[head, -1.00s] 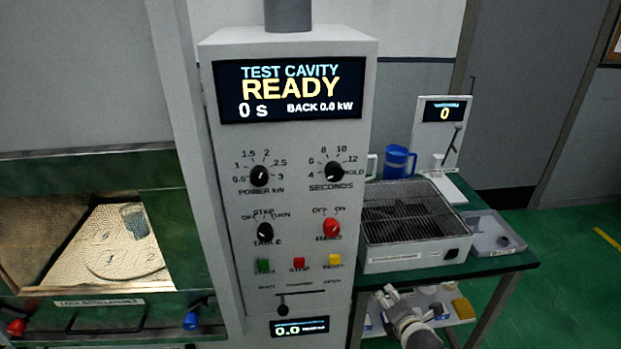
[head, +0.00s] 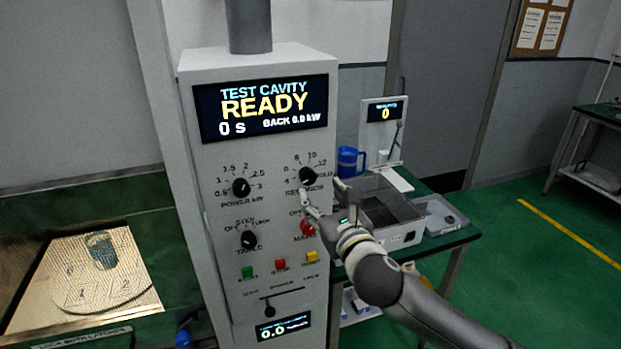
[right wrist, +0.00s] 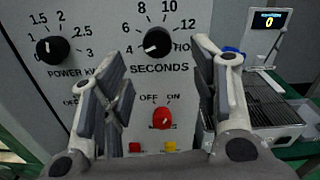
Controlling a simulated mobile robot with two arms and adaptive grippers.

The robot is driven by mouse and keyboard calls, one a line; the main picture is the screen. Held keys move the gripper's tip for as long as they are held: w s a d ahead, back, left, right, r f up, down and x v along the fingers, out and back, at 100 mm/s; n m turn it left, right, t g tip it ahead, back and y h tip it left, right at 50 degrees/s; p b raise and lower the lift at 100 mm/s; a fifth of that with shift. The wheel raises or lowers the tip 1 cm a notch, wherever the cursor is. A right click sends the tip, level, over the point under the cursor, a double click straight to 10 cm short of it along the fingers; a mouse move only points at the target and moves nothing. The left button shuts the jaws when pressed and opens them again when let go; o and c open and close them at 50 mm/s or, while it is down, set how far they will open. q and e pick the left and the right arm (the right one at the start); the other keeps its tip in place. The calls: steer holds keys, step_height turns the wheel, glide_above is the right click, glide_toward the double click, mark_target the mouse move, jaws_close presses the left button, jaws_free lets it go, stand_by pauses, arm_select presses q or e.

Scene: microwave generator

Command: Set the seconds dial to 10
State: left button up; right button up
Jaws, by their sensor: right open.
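The black seconds dial (head: 308,175) is on the panel's upper right, under the display (head: 263,107), which reads READY and 0 s. In the right wrist view the seconds dial (right wrist: 157,41) has its white mark toward the lower left, near 4; the 10 is at its upper right. My right gripper (head: 321,191) is open and empty in front of the panel, just below and right of the dial. In the right wrist view its fingers (right wrist: 160,80) stand apart on either side of the dial's column, with the dial beyond the tips. My left gripper is not in view.
The power dial (head: 241,187) is left of the seconds dial. The red knob (right wrist: 162,118) sits below it, with several buttons lower down. A bench with a wire-topped tray (head: 385,208) and blue mug (head: 348,160) stands to the right.

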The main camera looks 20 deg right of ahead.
mark_target(310, 179)
steer(key=w, duration=0.2)
steer(key=w+p, duration=0.1)
steer(key=w, duration=0.4)
steer(key=shift+w+a+p, duration=0.2)
steer(key=shift+a+p, duration=0.1)
steer(key=shift+p, duration=0.1)
steer(key=c, duration=1.1)
